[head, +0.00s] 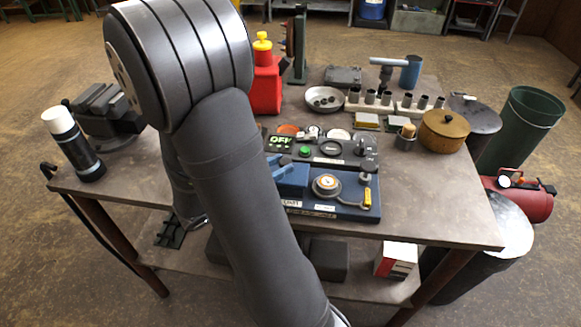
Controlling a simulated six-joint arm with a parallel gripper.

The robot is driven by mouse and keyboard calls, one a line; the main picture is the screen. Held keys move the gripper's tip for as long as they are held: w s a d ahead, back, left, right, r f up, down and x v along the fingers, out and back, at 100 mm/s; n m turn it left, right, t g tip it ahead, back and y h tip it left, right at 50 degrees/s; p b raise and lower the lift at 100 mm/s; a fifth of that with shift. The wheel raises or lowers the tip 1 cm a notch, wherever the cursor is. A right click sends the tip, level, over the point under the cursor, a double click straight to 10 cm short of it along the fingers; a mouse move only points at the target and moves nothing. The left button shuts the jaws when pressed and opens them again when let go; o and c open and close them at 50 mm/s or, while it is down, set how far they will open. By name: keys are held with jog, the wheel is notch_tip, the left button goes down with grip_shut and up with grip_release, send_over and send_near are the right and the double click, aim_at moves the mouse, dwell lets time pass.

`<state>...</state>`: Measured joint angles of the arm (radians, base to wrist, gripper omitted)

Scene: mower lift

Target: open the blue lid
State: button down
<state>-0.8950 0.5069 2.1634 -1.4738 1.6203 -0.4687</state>
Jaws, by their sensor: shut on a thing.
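A blue part (291,176), which may be the blue lid, shows just right of my arm on a dark blue board near the front of the workbench. My arm covers its left side, so I cannot tell whether it is raised or closed. The board (345,212) also bears a round silver-rimmed dial with an orange and white centre (326,185) and a small yellow tag (367,198). My gripper is hidden behind my own arm, and its contact with the blue part cannot be seen.
A dark control panel (330,149) with a green display lies behind the board. A vise (103,108) and a white-capped bottle (73,143) stand left. A red can (265,85), metal bowl (324,99) and brown pot (443,130) stand farther back. The bench's right front (440,205) is clear.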

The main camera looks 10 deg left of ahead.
jog(key=c, duration=1.1)
grip_release()
jog(key=v, duration=1.7)
jog(key=shift+s+a+r, duration=0.1)
jog(key=shift+s+a, duration=0.05)
jog(key=shift+s+d, duration=1.75)
jog(key=shift+s, duration=0.05)
jog(key=shift+r, duration=0.2)
dwell(1.9)
